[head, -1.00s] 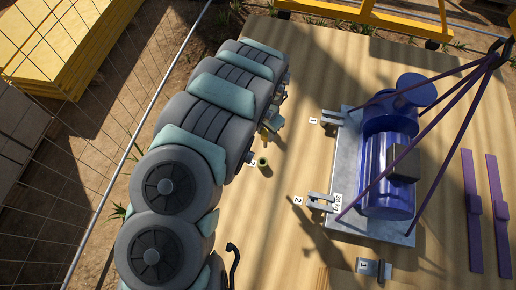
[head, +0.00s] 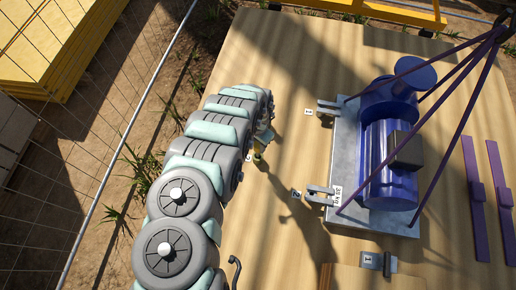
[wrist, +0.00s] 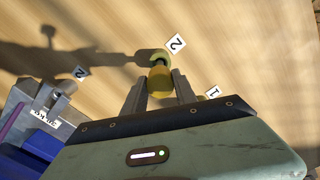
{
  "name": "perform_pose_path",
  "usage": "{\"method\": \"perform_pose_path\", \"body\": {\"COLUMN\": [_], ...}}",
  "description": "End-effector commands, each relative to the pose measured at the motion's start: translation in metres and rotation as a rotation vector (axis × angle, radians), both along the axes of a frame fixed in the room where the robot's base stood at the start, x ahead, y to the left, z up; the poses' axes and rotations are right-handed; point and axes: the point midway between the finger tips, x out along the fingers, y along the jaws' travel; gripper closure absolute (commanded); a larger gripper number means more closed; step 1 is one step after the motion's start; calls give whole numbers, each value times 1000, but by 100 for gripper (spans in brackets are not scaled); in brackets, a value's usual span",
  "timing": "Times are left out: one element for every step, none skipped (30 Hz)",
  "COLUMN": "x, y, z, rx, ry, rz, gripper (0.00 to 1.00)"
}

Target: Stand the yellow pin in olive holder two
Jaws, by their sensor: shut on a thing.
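The yellow pin (wrist: 160,84) is between the two fingers of my gripper (wrist: 158,77) in the wrist view, and the fingers are shut on it. The olive holder two (wrist: 151,54), a round cup beside a "2" label (wrist: 175,43), shows just beyond the pin and overlaps its far end. I cannot tell whether the pin's tip is inside the cup or above it. In the head view my gripper (head: 264,138) is right by olive holder two (head: 259,158), and the pin is mostly hidden there.
A "1" label (wrist: 213,92) and a yellowish piece show beside the right finger. The blue chiller (head: 385,150) on its grey base, with slotted brackets and purple slings, stands right. Purple bars (head: 473,205) lie far right. Wooden deck between holder and chiller is clear.

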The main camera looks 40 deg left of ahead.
Motion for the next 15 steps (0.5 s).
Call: {"method": "perform_pose_path", "body": {"x": [0, 0, 1, 1, 1, 1, 1, 1, 1, 1, 1, 1, 1, 1, 1], "y": [-1, 0, 0, 0, 0, -1, -1, -1, -1, 0, 0, 0, 0, 1, 1], "z": [-5, -9, -13, -17, -21, -26, -30, -33, -36, -37, -38, -37, -37, -36, -36], "rx": [-1, -1, 0, 0, 0, 0, -1, -1, 0, 1, 1, 1, 1, 2, 2], "ry": [-1, -2, -3, -4, -4, -4, -4, -5, -4, -3, -2, -2, -1, -1, -1], "rz": [1, 2, 2, 1, 1, 0, 1, 1, 1, 0, 0, 0, 0, 0, 0], "gripper": [100, 100, 100, 100, 100, 100, 100, 100, 100, 100, 100, 100, 100, 100, 100]}}
